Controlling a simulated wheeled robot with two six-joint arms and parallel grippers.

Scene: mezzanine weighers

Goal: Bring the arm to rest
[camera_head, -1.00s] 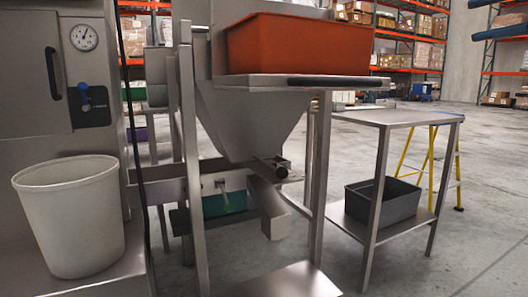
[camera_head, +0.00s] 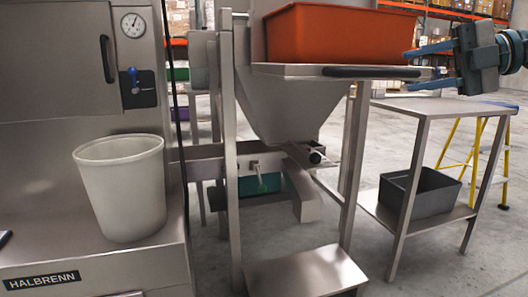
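My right gripper (camera_head: 432,66) comes in from the right edge, with its two blue fingers spread apart and pointing left. Nothing shows between the fingers. It is in the air in front of the right part of the shelf that bears the orange bin (camera_head: 338,34), and above the steel side table (camera_head: 450,106). I cannot tell whether it touches the shelf edge.
A white bucket (camera_head: 122,190) stands on a steel ledge at the left. A steel hopper (camera_head: 290,105) on a frame is in the middle. A grey crate (camera_head: 420,190) is on the side table's lower shelf. A yellow ladder (camera_head: 476,165) stands behind. Floor is clear at the right front.

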